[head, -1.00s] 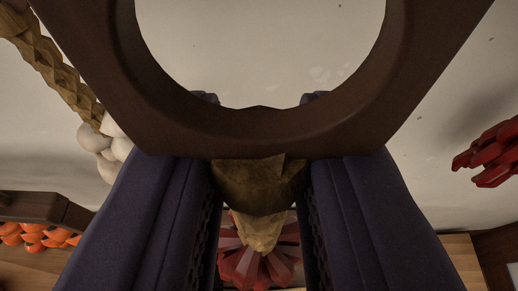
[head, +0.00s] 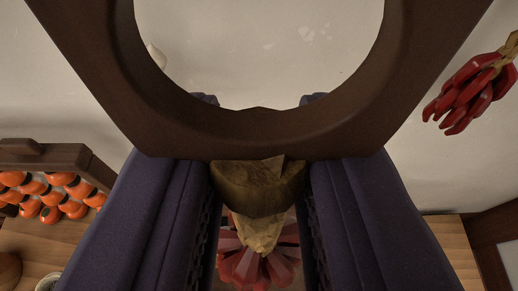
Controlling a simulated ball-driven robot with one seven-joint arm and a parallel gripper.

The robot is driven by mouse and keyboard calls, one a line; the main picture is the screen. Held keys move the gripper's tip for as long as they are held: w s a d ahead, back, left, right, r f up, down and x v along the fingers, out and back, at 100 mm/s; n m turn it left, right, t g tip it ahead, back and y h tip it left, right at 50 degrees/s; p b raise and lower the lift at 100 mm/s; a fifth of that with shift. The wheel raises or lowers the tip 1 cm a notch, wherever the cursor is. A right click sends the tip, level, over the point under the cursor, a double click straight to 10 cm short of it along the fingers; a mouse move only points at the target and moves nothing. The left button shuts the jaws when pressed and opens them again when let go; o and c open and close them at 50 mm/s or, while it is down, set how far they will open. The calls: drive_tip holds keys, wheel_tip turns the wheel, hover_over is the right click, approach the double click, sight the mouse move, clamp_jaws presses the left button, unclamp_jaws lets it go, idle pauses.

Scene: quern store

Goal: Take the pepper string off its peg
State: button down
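Below the brown top, a yellowish braided part leads to a cluster of dark red peppers, which shows between the fingers. The lower part of the cluster is partly hidden by the fingers and cut by the picture's bottom edge.
Another bunch of red peppers (head: 470,92) hangs by the pale wall (head: 445,60) at right. A dark wooden rack (head: 52,158) with several orange-red round things (head: 45,205) stands at left. A wooden surface (head: 450,240) shows lower right. A whitish thing (head: 157,57) shows through my gripper's opening.

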drive_tip(key=shift+s+r+b, duration=0.15)
drive_tip(key=shift+s+b, duration=0.2)
drive_tip(key=shift+s, duration=2.45)
drive_tip(key=shift+s+b, duration=0.45)
drive_tip(key=shift+s, duration=0.05)
drive_tip(key=s+b, duration=0.2)
drive_tip(key=s, duration=0.3)
